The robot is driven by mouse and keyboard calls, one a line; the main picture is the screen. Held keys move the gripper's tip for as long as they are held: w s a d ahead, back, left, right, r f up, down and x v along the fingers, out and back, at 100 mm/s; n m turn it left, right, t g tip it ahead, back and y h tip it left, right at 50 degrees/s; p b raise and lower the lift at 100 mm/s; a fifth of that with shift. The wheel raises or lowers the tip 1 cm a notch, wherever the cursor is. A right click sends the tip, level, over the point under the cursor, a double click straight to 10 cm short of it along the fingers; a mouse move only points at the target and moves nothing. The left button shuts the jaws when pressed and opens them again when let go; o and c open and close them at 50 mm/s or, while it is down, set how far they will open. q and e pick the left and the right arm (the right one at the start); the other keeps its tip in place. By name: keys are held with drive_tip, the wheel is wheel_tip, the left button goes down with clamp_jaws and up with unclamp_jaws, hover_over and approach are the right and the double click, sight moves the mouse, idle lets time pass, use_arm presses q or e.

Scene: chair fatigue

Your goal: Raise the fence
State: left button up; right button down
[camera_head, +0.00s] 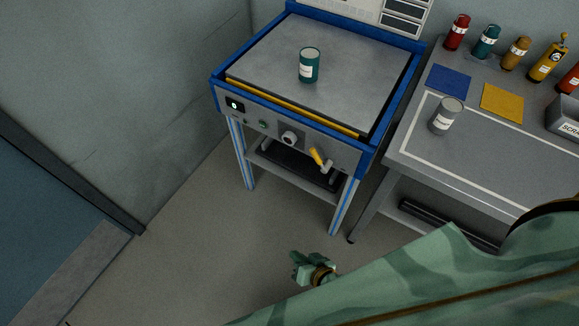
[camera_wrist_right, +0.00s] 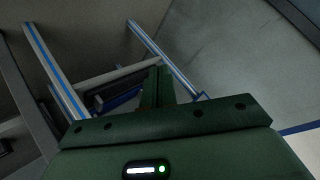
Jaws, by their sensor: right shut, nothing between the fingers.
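A blue-framed machine table with a grey top (camera_head: 350,60) stands at the upper middle of the head view. A yellow strip (camera_head: 290,107), which looks like the fence, lies low along its front edge. A yellow-handled lever (camera_head: 318,158) sits on the front panel, right of a round knob (camera_head: 289,138). A teal can (camera_head: 309,70) stands upright on the top. My right gripper (camera_head: 298,264) is shut and empty, below and in front of the table, apart from it. It also shows in the right wrist view (camera_wrist_right: 158,84), pointing towards the table legs. My left gripper is not in view.
A grey side bench (camera_head: 490,165) stands to the right, with a grey can (camera_head: 446,116), blue mat (camera_head: 449,81), yellow mat (camera_head: 502,103), several bottles and a scrap bin (camera_head: 566,118). The floor left of the table is clear.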

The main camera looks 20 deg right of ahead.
drive_tip(key=w+a+r+m+t+h+b, duration=0.2)
drive_tip(key=w+a+r+m+t+b, duration=0.2)
drive_tip(key=w+r+m+t+b, duration=0.4)
drive_tip(key=w+a+r+m+t+h+b, duration=0.1)
drive_tip(key=w+a+r+m+t+b, duration=0.25)
drive_tip(key=w+r+m, duration=0.5)
wheel_tip(320, 180, up, 3)
drive_tip(key=w+d+m+h+b, duration=0.25)
drive_tip(key=m+h+b, duration=0.45)
drive_tip(key=m+h, duration=0.7)
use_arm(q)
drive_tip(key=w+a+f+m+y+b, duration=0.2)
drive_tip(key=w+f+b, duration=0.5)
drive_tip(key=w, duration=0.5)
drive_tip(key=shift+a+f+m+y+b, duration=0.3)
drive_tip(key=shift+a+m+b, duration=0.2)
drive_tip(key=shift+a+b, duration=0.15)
use_arm(e)
drive_tip(key=d+f+m+g, duration=0.1)
drive_tip(key=m+g, duration=0.2)
drive_tip(key=m, duration=0.5)
drive_tip(key=d+f+m+g+h, duration=0.1)
drive_tip(key=m+g, duration=0.3)
drive_tip(key=m, duration=0.5)
drive_tip(key=s+d+f+m+g, duration=0.1)
drive_tip(key=m+g, duration=0.3)
drive_tip(key=m, duration=0.5)
drive_tip(key=shift+d+f+g, duration=0.2)
drive_tip(key=shift+f+g, duration=0.05)
drive_tip(key=shift+f, duration=0.65)
